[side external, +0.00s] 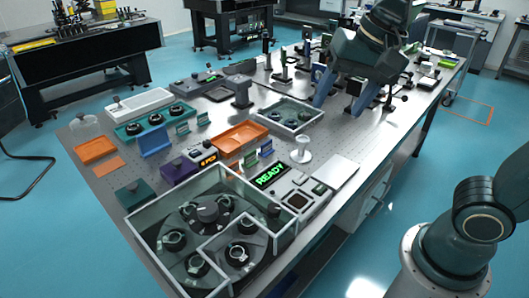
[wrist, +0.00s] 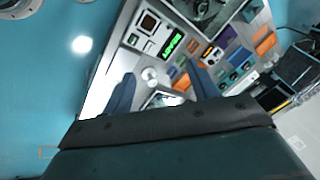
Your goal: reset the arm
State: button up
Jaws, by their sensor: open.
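My gripper (side external: 345,96) hangs above the right part of the long optical table (side external: 335,150), its two blue fingers spread apart with nothing between them. In the wrist view the fingers of my gripper (wrist: 160,95) also stand apart, and the table lies beyond them. The gripper looks clear of the table, but its exact height I cannot tell.
A glass-walled enclosure with a round carousel (side external: 207,212) stands at the table's near end. Beside it is a device with a green READY display (side external: 271,174). Orange trays (side external: 240,138) and optics posts stand farther along. Open blue floor (side external: 400,190) lies to the right.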

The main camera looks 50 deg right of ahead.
jog(key=s+d+f+n+t, duration=0.1)
jog(key=s+d+f+n, duration=0.2)
jog(key=s+n, duration=0.5)
jog(key=shift+s+d+f+t+h, duration=0.3)
jog(key=shift+d+f+t, duration=0.1)
jog(key=shift+d, duration=0.5)
